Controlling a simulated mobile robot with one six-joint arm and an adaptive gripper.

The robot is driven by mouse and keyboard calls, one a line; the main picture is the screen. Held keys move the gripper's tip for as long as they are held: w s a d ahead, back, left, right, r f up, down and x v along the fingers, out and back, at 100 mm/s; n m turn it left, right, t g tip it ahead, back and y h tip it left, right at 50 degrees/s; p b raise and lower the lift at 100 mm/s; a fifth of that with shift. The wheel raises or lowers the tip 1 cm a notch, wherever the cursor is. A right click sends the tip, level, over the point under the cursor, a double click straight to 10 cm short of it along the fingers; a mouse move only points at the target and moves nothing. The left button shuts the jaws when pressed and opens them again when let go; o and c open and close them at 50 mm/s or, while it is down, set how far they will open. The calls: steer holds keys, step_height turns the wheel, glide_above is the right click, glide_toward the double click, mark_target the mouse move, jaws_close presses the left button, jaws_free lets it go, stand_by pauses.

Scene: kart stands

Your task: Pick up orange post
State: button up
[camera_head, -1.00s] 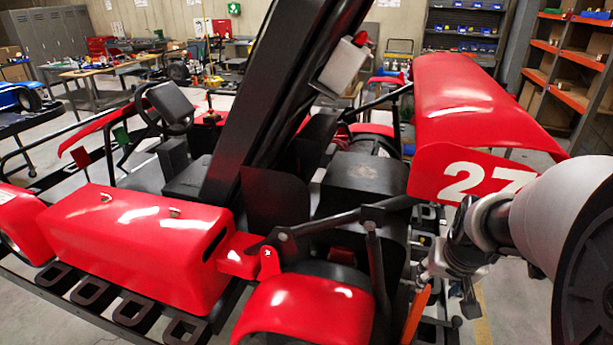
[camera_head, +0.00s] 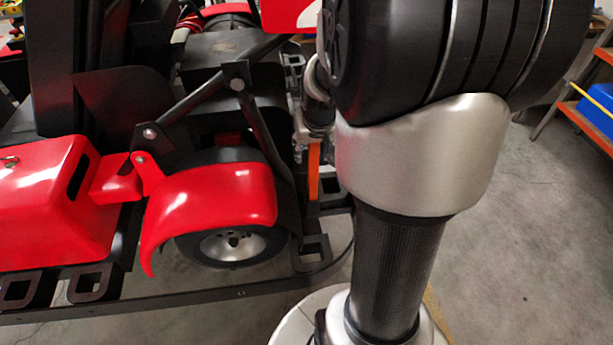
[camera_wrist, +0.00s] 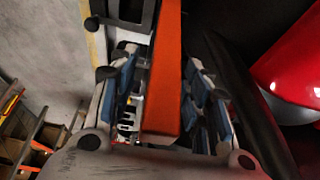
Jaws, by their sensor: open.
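The orange post (camera_wrist: 164,80) runs down the middle of the wrist view, a long flat-sided bar with its near end close to my gripper's palm. My gripper (camera_wrist: 160,72) is open, with blue-padded fingers on both sides of the post. Gaps show between the post and the pads, so I see no grip on it. In the head view a short part of the orange post (camera_head: 313,170) shows upright just below my gripper (camera_head: 308,135). My arm hides much of the gripper there.
The red kart's fender (camera_head: 215,205) and wheel (camera_head: 232,243) stand left of the post, with a black frame rail (camera_head: 180,299) below. A red panel (camera_wrist: 290,60) is at the right in the wrist view. An orange-edged shelf (camera_head: 592,125) stands far right; grey floor (camera_head: 525,230) between is clear.

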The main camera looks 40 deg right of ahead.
steer(key=shift+r, duration=0.1)
jaws_close()
stand_by(0.5)
stand_by(0.3)
